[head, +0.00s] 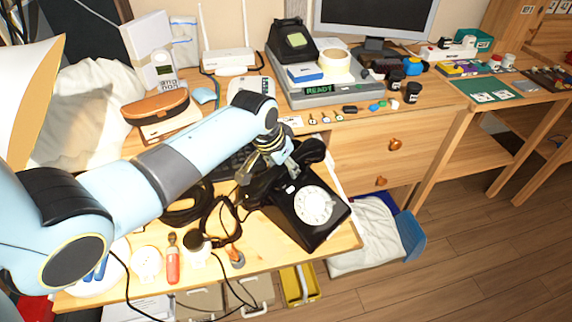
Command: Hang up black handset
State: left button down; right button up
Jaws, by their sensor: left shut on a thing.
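The black dial phone (306,208) sits near the front right edge of the wooden desk, its white dial facing up. My left arm reaches in from the left, and my left gripper (288,168) is over the back of the phone. It is shut on the black handset (313,151), whose rounded end shows just right of the fingers. The rest of the handset is partly hidden behind the gripper and against other dark things. I cannot tell whether the handset touches the cradle. My right gripper is not in view.
Black cables (187,207) lie left of the phone. A red-handled tool (172,262) lies near the desk's front edge. Behind stand a grey device with a READY display (320,90), a white router (228,60) and a brown case (156,106).

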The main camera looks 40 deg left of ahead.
pick_arm(q)
jog(key=c, duration=0.9)
grip_release()
jog(key=shift+f, duration=0.1)
jog(key=v, duration=1.2)
